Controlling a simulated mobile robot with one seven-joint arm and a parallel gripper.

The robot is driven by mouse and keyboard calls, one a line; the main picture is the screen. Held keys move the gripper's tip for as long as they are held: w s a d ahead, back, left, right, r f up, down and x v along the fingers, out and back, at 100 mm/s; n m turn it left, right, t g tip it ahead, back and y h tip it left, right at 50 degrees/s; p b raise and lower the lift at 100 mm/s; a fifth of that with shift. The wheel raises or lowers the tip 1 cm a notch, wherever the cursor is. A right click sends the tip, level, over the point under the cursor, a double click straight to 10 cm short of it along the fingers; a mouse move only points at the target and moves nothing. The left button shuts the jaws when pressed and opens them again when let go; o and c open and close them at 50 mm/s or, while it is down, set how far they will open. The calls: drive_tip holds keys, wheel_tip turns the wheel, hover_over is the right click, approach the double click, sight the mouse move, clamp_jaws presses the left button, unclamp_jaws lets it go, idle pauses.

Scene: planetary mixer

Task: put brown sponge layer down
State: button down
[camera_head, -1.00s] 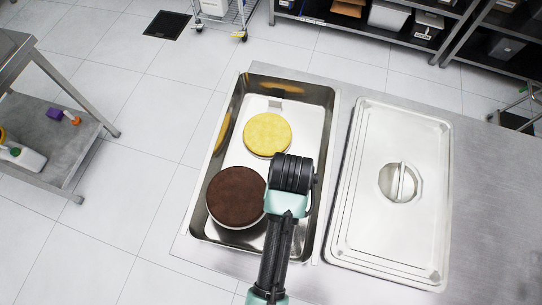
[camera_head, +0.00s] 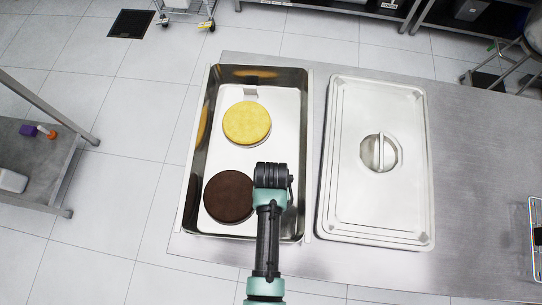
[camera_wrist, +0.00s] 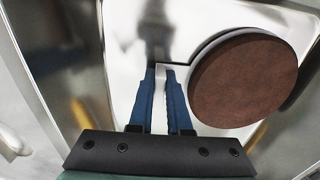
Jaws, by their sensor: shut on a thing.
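The brown sponge layer (camera_head: 228,197) is a dark round disc on a pale board, inside the near left part of the deep steel pan (camera_head: 309,150). In the wrist view the brown sponge layer (camera_wrist: 245,80) lies right of the fingers. My gripper (camera_head: 271,176) is over the pan, just right of the sponge. In the wrist view my gripper's blue fingers (camera_wrist: 160,72) are close together on what looks like a pale tab of the sponge's board. The head view hides the fingertips. I cannot tell whether the board touches the pan floor.
A yellow sponge layer (camera_head: 246,122) sits farther back in the pan, with a small grey tab behind it. A steel lid (camera_head: 345,205) with a round handle lies right of the pan. Bare steel counter (camera_head: 475,180) is free farther right.

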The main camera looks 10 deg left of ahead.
drive_tip(key=c, duration=1.3)
unclamp_jaws()
drive_tip(key=shift+f, duration=0.15)
drive_tip(key=o, duration=0.4)
drive_tip(key=shift+o, duration=0.2)
